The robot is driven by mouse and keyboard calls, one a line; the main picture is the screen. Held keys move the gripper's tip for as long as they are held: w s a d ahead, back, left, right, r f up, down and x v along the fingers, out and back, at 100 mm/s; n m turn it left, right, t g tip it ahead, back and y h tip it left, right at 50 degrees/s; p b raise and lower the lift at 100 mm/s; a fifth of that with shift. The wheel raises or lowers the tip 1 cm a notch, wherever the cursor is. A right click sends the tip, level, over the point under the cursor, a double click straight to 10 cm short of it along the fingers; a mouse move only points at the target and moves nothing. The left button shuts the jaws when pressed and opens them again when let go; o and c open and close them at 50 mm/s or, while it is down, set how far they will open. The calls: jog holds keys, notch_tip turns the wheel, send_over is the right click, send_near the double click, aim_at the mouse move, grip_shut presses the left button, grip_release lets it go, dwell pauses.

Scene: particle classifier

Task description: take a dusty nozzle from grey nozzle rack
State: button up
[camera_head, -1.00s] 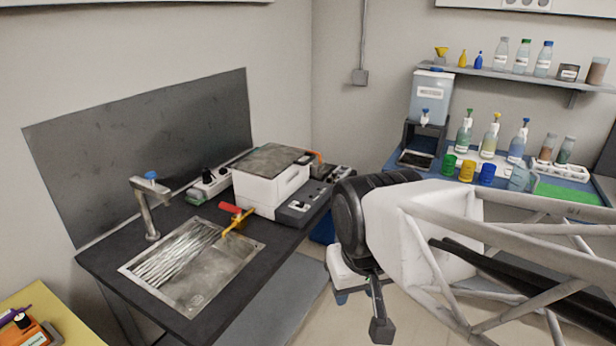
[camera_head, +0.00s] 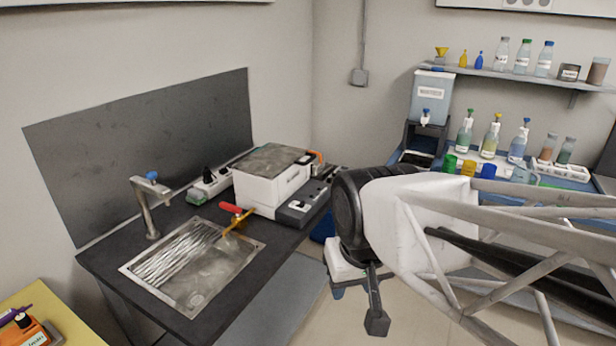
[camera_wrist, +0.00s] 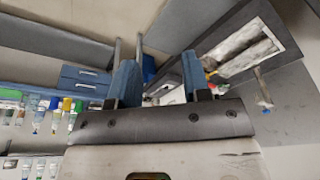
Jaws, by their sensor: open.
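My gripper (camera_wrist: 161,75) is open and empty, with two blue fingers apart in the wrist view. In the head view a small part of my gripper (camera_head: 338,291) shows below the wrist, over the floor to the right of the dark bench. I cannot pick out a grey nozzle rack or a dusty nozzle for certain. A light strip with black knobs (camera_head: 208,185) lies at the back of the bench, too small to identify.
The dark bench (camera_head: 110,263) carries a sink (camera_head: 205,290), a tap (camera_head: 146,207) and a white machine (camera_head: 270,188). A red-and-yellow tool (camera_head: 236,213) lies at the sink's edge. Bottles (camera_head: 489,140) and coloured cups (camera_head: 468,168) stand on the right table, partly behind my arm.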

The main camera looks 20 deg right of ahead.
jog(key=w+d+m+y, duration=0.1)
jog(key=w+m+y, duration=0.75)
jog(key=w, duration=2.45)
jog(key=w+d+f+m+t+y, duration=0.1)
jog(key=w+d+f+m+t, duration=0.2)
jog(key=w, duration=0.7)
jog(key=w+d+f+m+y, duration=0.1)
jog(key=w+d+f+m, duration=0.2)
jog(key=w+d+m, duration=0.5)
jog(key=m+t+h, duration=0.1)
jog(key=m+t, duration=0.7)
jog(key=m, duration=0.1)
send_near(330, 181)
jog(key=w, duration=0.2)
jog(key=shift+s+d+r, duration=0.1)
jog(key=shift+d+r, duration=0.15)
jog(key=shift+r, duration=0.3)
jog(key=shift+a+h, duration=0.1)
jog(key=shift+h, duration=0.15)
jog(key=shift+x, duration=1.25)
